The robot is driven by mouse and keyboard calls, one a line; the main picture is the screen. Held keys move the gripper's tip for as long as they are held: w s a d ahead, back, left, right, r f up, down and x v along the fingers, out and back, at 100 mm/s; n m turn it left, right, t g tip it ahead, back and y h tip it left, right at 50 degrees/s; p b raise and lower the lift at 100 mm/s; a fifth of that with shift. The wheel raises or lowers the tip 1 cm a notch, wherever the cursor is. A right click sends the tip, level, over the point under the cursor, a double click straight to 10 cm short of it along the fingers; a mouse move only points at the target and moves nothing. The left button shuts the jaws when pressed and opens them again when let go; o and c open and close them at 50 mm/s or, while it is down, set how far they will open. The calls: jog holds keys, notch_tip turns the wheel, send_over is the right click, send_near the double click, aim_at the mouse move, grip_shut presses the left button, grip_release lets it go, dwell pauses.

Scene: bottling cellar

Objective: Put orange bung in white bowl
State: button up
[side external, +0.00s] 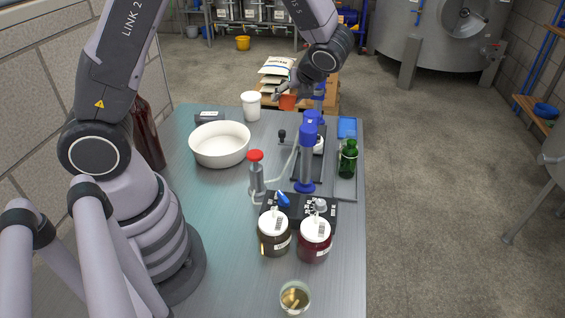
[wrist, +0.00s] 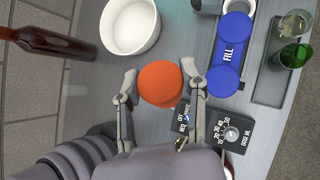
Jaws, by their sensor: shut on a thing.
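The orange bung (wrist: 160,84) sits between the two fingertips of my gripper (wrist: 160,76) in the wrist view, and my gripper is shut on it. In the side view the orange bung (side external: 287,102) hangs below my gripper (side external: 284,94), near the table's far edge. The white bowl (side external: 221,156) stands on the table to the left of my gripper and nearer this camera. Its inside looks empty. In the wrist view the white bowl (wrist: 128,48) is above the bung and slightly left, apart from it.
A white cup (side external: 251,107) stands between bowl and gripper at the far side. A blue-topped filler (side external: 308,150), red-capped device (side external: 256,172) and green bottle (side external: 348,160) stand right of the bowl. A brown bottle (side external: 147,133) is at left. Two lidded jars (side external: 314,240) stand nearer.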

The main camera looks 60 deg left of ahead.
jog(key=s+a+m+g+h, duration=0.1)
jog(key=a+m+g+h, duration=0.35)
jog(key=a, duration=0.85)
jog(key=m+g+y, duration=0.2)
jog(key=m, duration=0.5)
send_over(225, 150)
notch_tip(225, 150, down, 10)
jog(key=shift+f, duration=5.9)
jog(key=o, duration=1.2)
jog(key=shift+r, duration=3.55)
